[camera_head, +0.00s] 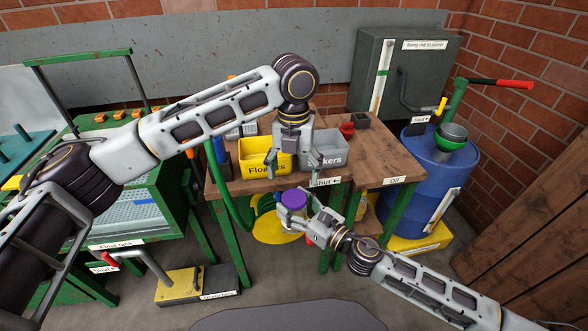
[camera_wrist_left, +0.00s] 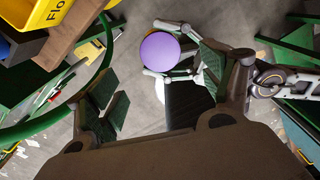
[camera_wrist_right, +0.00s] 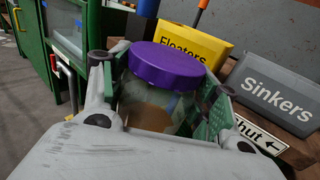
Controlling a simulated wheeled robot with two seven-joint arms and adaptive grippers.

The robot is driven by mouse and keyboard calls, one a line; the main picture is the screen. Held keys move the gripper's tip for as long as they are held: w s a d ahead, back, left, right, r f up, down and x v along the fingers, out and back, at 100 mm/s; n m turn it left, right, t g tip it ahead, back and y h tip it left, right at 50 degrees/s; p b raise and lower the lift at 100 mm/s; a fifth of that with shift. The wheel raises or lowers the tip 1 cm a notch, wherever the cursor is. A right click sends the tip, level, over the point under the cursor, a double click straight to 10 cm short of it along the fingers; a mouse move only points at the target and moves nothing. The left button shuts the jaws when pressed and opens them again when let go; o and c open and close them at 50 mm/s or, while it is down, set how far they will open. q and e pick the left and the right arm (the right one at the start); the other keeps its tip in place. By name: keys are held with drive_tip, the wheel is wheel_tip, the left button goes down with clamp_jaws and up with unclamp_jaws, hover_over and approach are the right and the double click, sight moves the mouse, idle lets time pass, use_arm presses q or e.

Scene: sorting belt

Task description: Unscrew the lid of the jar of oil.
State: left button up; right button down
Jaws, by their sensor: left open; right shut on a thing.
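The jar of oil (camera_wrist_right: 155,105) has clear walls with brownish contents, and it stands about upright in my right gripper. Its purple lid (camera_head: 293,198) sits on top; the lid also shows in the right wrist view (camera_wrist_right: 167,65) and from above in the left wrist view (camera_wrist_left: 160,50). My right gripper (camera_head: 292,214) is shut around the jar body below the lid, in front of the table's edge. My left gripper (camera_head: 292,176) is open and empty, pointing down above the lid, apart from it. In the left wrist view the lid lies beyond the open fingers.
A yellow Floaters bin (camera_head: 258,158) and a grey Sinkers bin (camera_head: 330,146) stand on the wooden table (camera_head: 376,158) close behind the grippers. A blue barrel (camera_head: 432,185) with a pump stands at right. A green-framed float tank (camera_head: 150,215) is at left.

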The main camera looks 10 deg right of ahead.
sight(294, 197)
use_arm(q)
drive_tip(key=shift+f, duration=0.1)
idle(0.4)
drive_tip(key=shift+f, duration=3.9)
drive_tip(key=c, duration=1.2)
drive_tip(key=o, duration=1.1)
drive_tip(key=shift+r, duration=0.1)
drive_tip(key=shift+r, duration=2.2)
